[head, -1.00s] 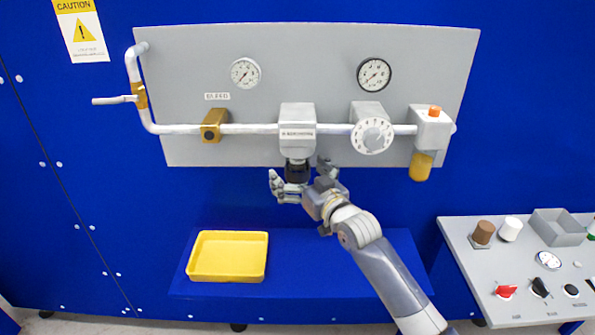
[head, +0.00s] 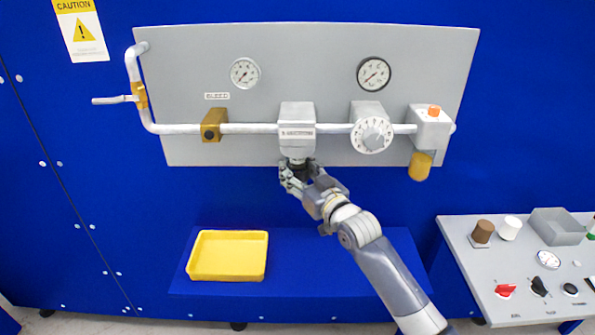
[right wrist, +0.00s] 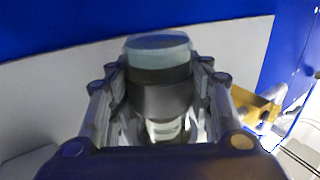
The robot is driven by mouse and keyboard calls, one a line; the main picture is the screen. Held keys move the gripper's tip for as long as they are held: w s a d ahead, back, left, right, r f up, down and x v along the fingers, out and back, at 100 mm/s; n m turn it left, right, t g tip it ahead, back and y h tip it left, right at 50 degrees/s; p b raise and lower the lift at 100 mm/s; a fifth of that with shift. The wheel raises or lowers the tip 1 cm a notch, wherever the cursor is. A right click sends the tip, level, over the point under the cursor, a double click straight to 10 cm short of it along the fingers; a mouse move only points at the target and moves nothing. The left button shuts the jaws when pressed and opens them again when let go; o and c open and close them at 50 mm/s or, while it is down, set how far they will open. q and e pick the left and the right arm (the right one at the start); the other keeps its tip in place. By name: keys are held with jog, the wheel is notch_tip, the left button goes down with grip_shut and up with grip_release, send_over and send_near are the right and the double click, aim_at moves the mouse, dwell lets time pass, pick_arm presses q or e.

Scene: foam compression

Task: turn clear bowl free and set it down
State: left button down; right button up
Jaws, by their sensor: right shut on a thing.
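The clear bowl (head: 299,168) hangs upright under the grey filter block (head: 297,129) on the pipe, in the middle of the panel. It looks dark and small in the head view. In the right wrist view the bowl (right wrist: 159,45) shows a pale, see-through end with a dark band and a grey band beside it. My right gripper (head: 299,177) is shut on the bowl from below right, with a finger on each side. The right wrist view shows the fingers (right wrist: 163,104) flanking it. The fingers hide part of the bowl. My left gripper is not in view.
A yellow tray (head: 191,272) stands on the blue shelf (head: 320,280) below, left of my arm. The shelf's middle is bare. A brass valve (head: 212,126), a white dial (head: 371,135) and an amber-cupped unit (head: 432,127) sit along the pipe. A control console (head: 520,312) stands at right.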

jog(key=shift+r, duration=0.1)
jog(key=shift+c, duration=0.8)
jog(key=o, duration=1.6)
jog(key=shift+o, duration=0.2)
